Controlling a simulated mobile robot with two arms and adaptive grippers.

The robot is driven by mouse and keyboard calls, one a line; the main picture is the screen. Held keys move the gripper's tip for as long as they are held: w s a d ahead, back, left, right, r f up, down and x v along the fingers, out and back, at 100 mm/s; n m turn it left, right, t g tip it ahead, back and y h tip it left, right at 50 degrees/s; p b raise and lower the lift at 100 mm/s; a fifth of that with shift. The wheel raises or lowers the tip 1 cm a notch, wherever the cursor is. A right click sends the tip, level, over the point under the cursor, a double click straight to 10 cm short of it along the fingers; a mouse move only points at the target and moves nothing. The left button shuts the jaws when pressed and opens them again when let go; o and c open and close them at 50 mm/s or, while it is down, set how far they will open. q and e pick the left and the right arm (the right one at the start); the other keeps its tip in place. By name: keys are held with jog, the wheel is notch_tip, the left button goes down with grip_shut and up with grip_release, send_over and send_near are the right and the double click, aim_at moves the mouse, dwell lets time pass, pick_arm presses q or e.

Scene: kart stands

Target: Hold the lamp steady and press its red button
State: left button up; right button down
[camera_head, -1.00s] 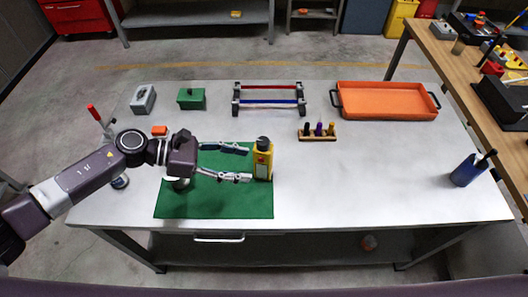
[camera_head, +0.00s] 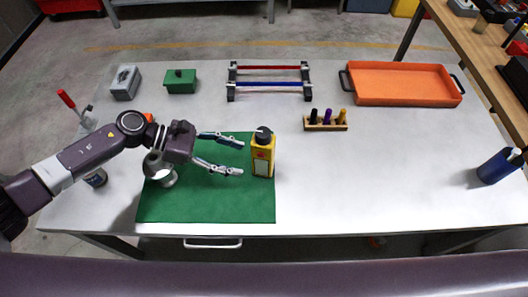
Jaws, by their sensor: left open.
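No lamp with a red button shows clearly. A small whitish-silver object with a round foot (camera_head: 165,178) stands on the green mat (camera_head: 225,205), partly hidden behind my left arm; I cannot tell whether it is the lamp. My left gripper (camera_head: 242,158) is open and empty above the mat, its two fingers pointing right. A yellow bottle with a black cap (camera_head: 263,160) stands upright at the mat's right edge, just beyond the fingertips, with a small gap visible. My right gripper is not in view.
A red-handled tool (camera_head: 67,99), a grey block (camera_head: 125,84), a green box (camera_head: 181,82), a rack with red and blue bars (camera_head: 270,84), an orange tray (camera_head: 403,86), a wooden holder (camera_head: 325,126) and a blue container (camera_head: 498,168) stand around. The table's right front is clear.

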aim_at(259, 165)
pick_arm(q)
jog(key=x, duration=0.4)
jog(key=shift+d+r+p, duration=0.1)
jog(key=shift+d+p, duration=0.05)
jog(key=shift+p, duration=0.2)
jog(key=shift+b+x, duration=0.75)
jog(key=shift+x, duration=0.4)
jog(key=shift+b+x, duration=0.35)
jog(key=shift+x, duration=0.5)
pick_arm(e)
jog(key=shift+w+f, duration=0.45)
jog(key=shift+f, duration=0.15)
pick_arm(q)
jog(key=shift+c, duration=0.2)
jog(key=c, duration=1.1)
jog(key=shift+s, duration=0.1)
